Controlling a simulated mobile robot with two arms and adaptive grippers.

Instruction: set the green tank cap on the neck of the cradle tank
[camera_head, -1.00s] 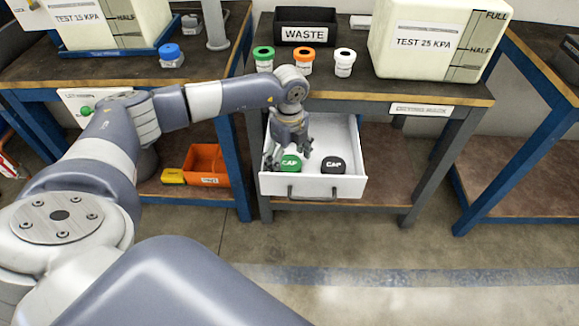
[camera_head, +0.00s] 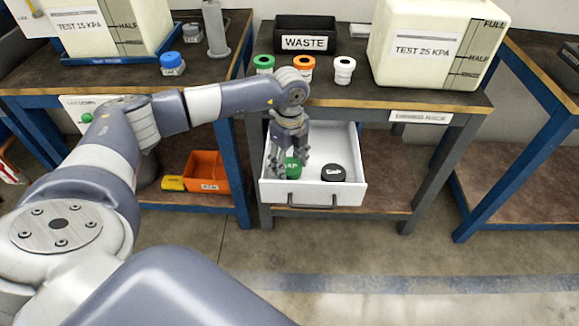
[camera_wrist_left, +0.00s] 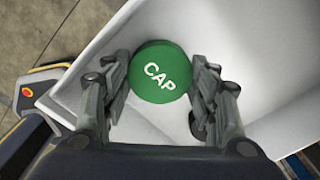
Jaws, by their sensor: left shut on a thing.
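The green tank cap (camera_head: 292,168), marked CAP, is in the open white drawer (camera_head: 315,193). My left gripper (camera_head: 291,165) reaches down into the drawer and is shut on the green cap. In the left wrist view the green cap (camera_wrist_left: 160,72) sits between the two fingers of the left gripper (camera_wrist_left: 158,88), its lettered top facing the camera. A black cap (camera_head: 333,173) lies in the drawer to the right of the green one. My right gripper is not in view.
A black WASTE bin (camera_head: 305,43) and small containers with green (camera_head: 264,62), orange (camera_head: 304,65) and white (camera_head: 344,68) tops stand on the bench above the drawer. A blue-capped bottle (camera_head: 172,63) stands on the left bench. An orange bin (camera_head: 206,172) sits on the lower shelf.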

